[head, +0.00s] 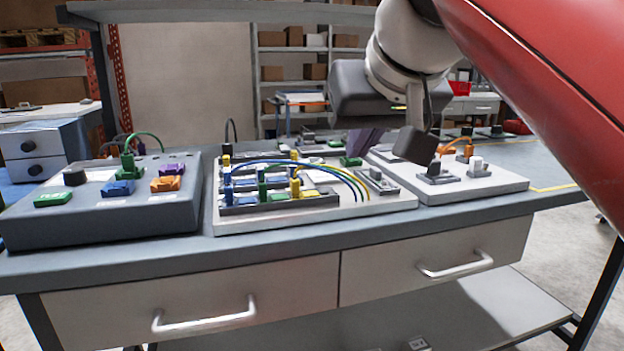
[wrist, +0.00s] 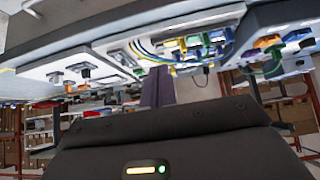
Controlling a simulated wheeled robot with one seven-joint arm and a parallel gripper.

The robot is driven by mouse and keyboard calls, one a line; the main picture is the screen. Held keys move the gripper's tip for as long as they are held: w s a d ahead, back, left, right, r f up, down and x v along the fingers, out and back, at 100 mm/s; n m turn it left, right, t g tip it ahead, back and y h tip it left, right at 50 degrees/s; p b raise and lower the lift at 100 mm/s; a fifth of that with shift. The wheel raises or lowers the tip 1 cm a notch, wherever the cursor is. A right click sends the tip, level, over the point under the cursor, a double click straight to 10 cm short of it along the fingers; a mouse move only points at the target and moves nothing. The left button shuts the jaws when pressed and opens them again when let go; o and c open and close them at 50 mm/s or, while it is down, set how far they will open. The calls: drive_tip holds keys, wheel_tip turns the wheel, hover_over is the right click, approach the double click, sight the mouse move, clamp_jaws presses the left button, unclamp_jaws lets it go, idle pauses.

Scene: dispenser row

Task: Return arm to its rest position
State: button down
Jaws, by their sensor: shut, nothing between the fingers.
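My arm reaches in from the upper right in the head view, its red link close to the camera. My gripper (head: 362,142) hangs over the back right part of the middle white board (head: 400,200). Its dark body partly hides what is behind it. Its purple-grey fingers show together and empty in the wrist view (wrist: 157,88), above the gripper's dark housing. I cannot tell the exact gap between fingertips and board.
The workbench (head: 300,232) has two drawers in front. A grey box (head: 130,210) with coloured connectors stands left. The middle board carries blue and yellow cables (head: 330,168). A white switch board (head: 490,185) sits right, near the arm. Shelves stand behind.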

drive_tip(key=s+d+f+m+g, duration=0.1)
drive_tip(key=s+d+f, duration=0.2)
drive_tip(key=f, duration=0.8)
drive_tip(key=s+d+f+m+g+h, duration=0.1)
drive_tip(key=s+d+f, duration=0.2)
drive_tip(key=f, duration=0.8)
drive_tip(key=s+d+f+m+h, duration=0.1)
drive_tip(key=s+d+f, duration=0.2)
drive_tip(key=f, duration=0.8)
drive_tip(key=shift+s+d+f+g, duration=0.3)
drive_tip(key=shift+s+g, duration=0.1)
drive_tip(key=shift+s, duration=0.6)
